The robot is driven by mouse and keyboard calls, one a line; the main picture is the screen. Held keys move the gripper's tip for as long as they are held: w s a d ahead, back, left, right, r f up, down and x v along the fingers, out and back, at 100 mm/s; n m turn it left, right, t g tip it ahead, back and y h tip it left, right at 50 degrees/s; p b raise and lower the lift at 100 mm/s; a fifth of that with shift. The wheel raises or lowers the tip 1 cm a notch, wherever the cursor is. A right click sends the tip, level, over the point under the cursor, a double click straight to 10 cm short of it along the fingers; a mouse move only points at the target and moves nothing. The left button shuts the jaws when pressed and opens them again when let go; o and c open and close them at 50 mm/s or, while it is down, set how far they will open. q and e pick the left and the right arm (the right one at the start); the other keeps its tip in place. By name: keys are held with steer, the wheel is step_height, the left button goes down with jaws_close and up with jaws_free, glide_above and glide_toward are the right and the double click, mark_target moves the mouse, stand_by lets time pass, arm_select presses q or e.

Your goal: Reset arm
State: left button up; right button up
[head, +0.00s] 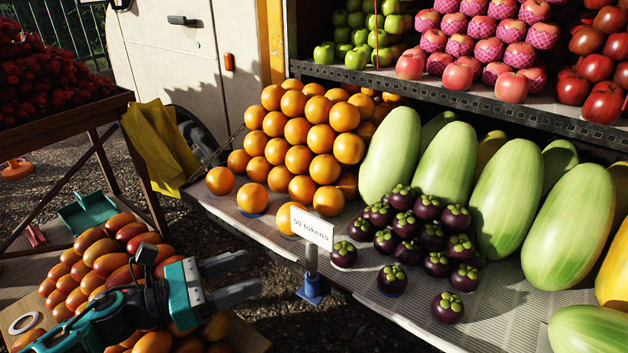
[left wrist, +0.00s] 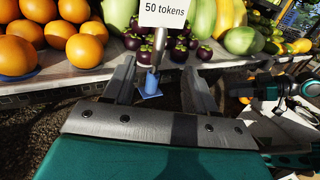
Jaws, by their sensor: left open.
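My left gripper (head: 254,272) is open and empty in the head view, above the mangoes and left of the stall's front edge. In the left wrist view its two fingers (left wrist: 157,78) stand apart with nothing between them, facing the stall's front edge. Part of my other arm, in teal and black (left wrist: 268,90), shows at the right of the left wrist view. Its jaws are too small and dark to read. My right gripper does not show in the head view.
A "50 tokens" sign (head: 312,226) stands on a blue clamp (head: 313,288) at the stall edge. Oranges (head: 297,131), mangosteens (head: 406,224) and large green melons (head: 447,163) fill the shelf (head: 262,231). Mangoes (head: 101,247) lie below left. Dark ground lies between.

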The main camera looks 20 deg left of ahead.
arm_select(q)
steer(key=shift+n, duration=0.3)
steer(key=s+d+f+m+g+y, duration=0.1)
steer(key=s+d+f+m+y, duration=0.3)
steer(key=m, duration=0.6)
steer(key=s+d+f+m+y, duration=0.1)
steer(key=d+f+m+y, duration=0.15)
steer(key=f+m, duration=0.55)
steer(key=s+d+f+m+g+y, duration=0.1)
steer(key=s+d+f+m+y, duration=0.2)
steer(key=m, duration=0.8)
steer(key=a+r+y+p, duration=0.1)
steer(key=a+r+p, duration=0.3)
steer(key=r+p, duration=0.4)
steer(key=p, duration=0.4)
steer(key=shift+r+m+t+y+p, duration=0.3)
steer(key=shift+m+y+p, duration=0.05)
steer(key=shift+m, duration=0.05)
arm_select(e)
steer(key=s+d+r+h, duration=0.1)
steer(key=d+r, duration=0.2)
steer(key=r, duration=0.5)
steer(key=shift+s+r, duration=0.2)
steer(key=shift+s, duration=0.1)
arm_select(q)
steer(key=shift+w, duration=0.1)
steer(key=shift+c, duration=0.5)
